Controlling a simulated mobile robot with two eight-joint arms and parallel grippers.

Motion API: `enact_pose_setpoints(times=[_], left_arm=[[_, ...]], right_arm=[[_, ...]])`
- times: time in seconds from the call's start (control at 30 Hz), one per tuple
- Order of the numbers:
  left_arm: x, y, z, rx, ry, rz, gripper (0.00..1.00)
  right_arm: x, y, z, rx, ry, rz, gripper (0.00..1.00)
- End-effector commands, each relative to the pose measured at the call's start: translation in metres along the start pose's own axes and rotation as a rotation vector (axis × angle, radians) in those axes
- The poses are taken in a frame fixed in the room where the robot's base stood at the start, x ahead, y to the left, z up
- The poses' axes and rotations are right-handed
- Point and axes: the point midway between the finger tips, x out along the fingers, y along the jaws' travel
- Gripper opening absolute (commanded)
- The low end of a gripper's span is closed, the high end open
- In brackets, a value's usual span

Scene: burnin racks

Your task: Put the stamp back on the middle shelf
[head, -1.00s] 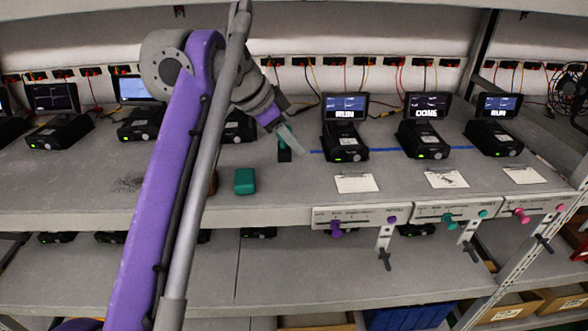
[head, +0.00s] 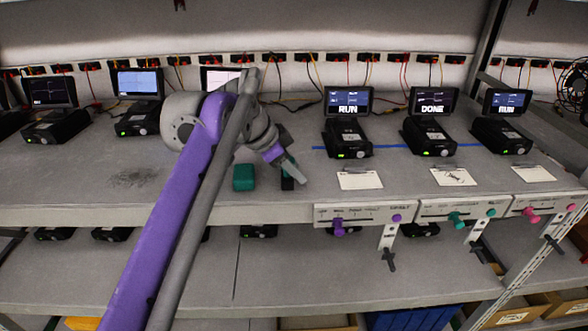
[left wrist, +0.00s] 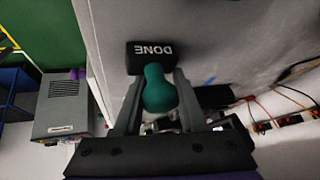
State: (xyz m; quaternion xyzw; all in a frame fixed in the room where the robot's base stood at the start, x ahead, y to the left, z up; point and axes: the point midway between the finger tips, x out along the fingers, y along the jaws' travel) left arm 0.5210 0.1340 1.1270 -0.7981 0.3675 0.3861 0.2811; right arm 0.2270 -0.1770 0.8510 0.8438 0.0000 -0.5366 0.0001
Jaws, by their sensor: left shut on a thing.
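My left gripper (head: 293,172) is shut on the stamp (head: 288,184), over the front part of the shelf (head: 85,203) that carries the testers. In the left wrist view the stamp's teal round handle (left wrist: 158,90) sits between the fingers. Its black block (left wrist: 150,56) with the word DONE points away from the gripper. In the head view the fingers partly cover the stamp. I cannot tell whether its block touches the shelf. A teal box (head: 244,177) stands just left of the stamp. My right gripper is not in view.
Testers with lit screens (head: 347,125) stand in a row at the back. White cards (head: 360,178) lie before the right-hand ones. Label holders with coloured knobs (head: 362,215) line the front edge. A lower shelf (head: 290,270) runs below. Bare shelf lies at the left front.

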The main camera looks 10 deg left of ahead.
Motion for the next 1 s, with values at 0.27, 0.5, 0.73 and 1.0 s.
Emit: enact_pose_setpoints(times=[0.27, 0.5, 0.73, 1.0], left_arm=[[0.001, 0.000, 0.001, 0.000, 0.000, 0.000, 0.05], [0.001, 0.000, 0.000, 0.000, 0.000, 0.000, 0.70], [-0.001, 0.000, 0.000, 0.000, 0.000, 0.000, 0.70], [-0.038, -0.001, -0.001, -0.002, -0.001, -0.001, 0.70]], right_arm=[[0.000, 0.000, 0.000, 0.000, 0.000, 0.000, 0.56], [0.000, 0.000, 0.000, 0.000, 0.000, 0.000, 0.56], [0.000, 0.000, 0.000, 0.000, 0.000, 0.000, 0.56], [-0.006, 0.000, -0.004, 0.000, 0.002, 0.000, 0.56]])
